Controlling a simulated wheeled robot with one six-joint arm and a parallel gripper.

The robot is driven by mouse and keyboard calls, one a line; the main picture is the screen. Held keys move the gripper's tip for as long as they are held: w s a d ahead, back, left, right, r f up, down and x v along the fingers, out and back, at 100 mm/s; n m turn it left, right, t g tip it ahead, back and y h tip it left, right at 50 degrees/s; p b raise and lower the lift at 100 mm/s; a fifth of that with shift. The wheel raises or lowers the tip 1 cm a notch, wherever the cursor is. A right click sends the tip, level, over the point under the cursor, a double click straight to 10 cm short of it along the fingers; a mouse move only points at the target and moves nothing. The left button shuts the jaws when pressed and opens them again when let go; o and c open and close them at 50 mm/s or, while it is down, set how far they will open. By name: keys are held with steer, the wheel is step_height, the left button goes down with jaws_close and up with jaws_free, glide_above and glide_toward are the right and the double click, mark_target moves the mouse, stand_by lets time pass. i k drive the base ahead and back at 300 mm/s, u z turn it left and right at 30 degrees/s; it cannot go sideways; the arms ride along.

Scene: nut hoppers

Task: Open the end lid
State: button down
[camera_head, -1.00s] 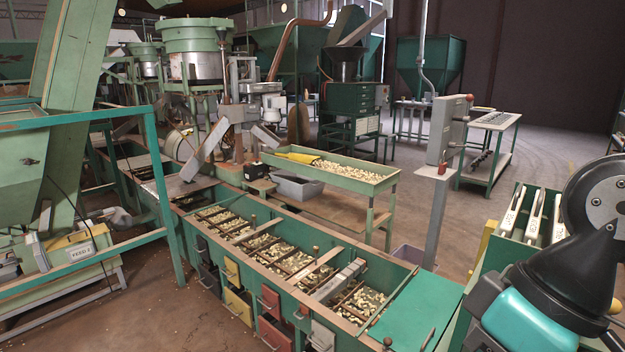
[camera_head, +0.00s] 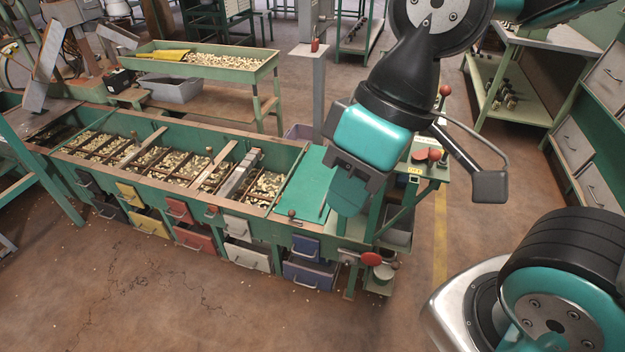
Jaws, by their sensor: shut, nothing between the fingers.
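The end lid (camera_head: 300,188) is a flat green panel over the right end of the long green hopper trough (camera_head: 180,190). It lies flat and looks closed, with a small dark knob near its front left corner and a thin dark rod near its right side. My gripper (camera_head: 346,200) is shut and empty. It points down and appears just right of the lid in the picture, hiding what lies behind it. I cannot tell whether it touches the lid or how high above it hangs.
Coloured drawers line the trough's front, including a blue drawer (camera_head: 306,248) below the lid. A grey post (camera_head: 312,90) stands behind the lid. A small stand with red knobs (camera_head: 428,157) is behind my gripper. Open brown floor (camera_head: 180,300) lies in front.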

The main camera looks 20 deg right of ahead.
mark_target(306, 193)
steer(key=k, duration=0.5)
steer(key=u, duration=0.3)
steer(key=i, duration=1.6)
steer(key=z, duration=0.55)
